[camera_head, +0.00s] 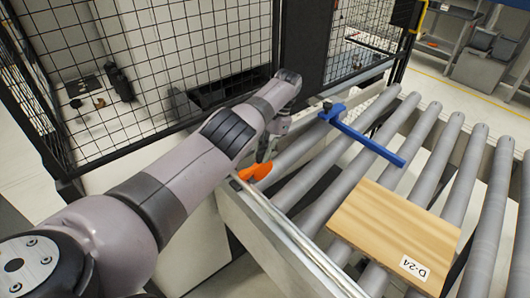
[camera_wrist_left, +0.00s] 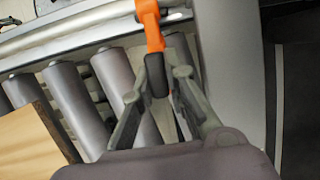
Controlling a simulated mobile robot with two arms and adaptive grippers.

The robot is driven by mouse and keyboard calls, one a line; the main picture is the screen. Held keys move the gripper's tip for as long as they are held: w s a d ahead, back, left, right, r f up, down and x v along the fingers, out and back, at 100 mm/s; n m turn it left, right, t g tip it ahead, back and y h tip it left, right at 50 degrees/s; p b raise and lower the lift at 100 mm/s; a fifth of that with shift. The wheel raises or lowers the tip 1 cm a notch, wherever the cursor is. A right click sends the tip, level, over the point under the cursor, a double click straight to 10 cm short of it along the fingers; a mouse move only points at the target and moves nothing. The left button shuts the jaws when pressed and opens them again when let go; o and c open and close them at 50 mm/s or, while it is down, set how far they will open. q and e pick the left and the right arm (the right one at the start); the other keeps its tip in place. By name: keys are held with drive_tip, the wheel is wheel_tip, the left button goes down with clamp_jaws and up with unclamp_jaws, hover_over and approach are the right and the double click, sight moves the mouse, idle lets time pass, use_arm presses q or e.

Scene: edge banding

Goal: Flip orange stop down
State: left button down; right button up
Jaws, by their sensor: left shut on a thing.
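The orange stop (camera_head: 256,172) is at the near left side of the roller conveyor, beside the metal rail. In the left wrist view the orange stop (camera_wrist_left: 151,25) reaches down from the rail and ends in a dark tip between my fingers. My left gripper (camera_head: 265,150) is at the stop in the head view. In the left wrist view my left gripper (camera_wrist_left: 158,80) is shut on the stop near its dark end. The fingers hide part of the stop. My right gripper is not in view.
A wooden board (camera_head: 393,232) labelled D-24 lies on the rollers. A blue stop (camera_head: 360,134) lies across the rollers farther back. A black mesh fence (camera_head: 190,45) stands behind my left arm. The metal rail (camera_head: 285,225) borders the conveyor.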

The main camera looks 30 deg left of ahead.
use_arm(q)
drive_tip(key=shift+s+f, duration=0.25)
drive_tip(key=shift+f, duration=0.1)
drive_tip(key=c, duration=1.9)
unclamp_jaws()
drive_tip(key=o, duration=0.3)
drive_tip(key=shift+w, duration=0.2)
drive_tip(key=shift+r, duration=0.1)
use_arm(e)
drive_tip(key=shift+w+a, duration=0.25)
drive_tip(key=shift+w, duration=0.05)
use_arm(q)
drive_tip(key=shift+r, duration=0.1)
wheel_tip(320, 180, up, 7)
drive_tip(key=shift+w+f, duration=0.15)
drive_tip(key=shift+r, duration=1.55)
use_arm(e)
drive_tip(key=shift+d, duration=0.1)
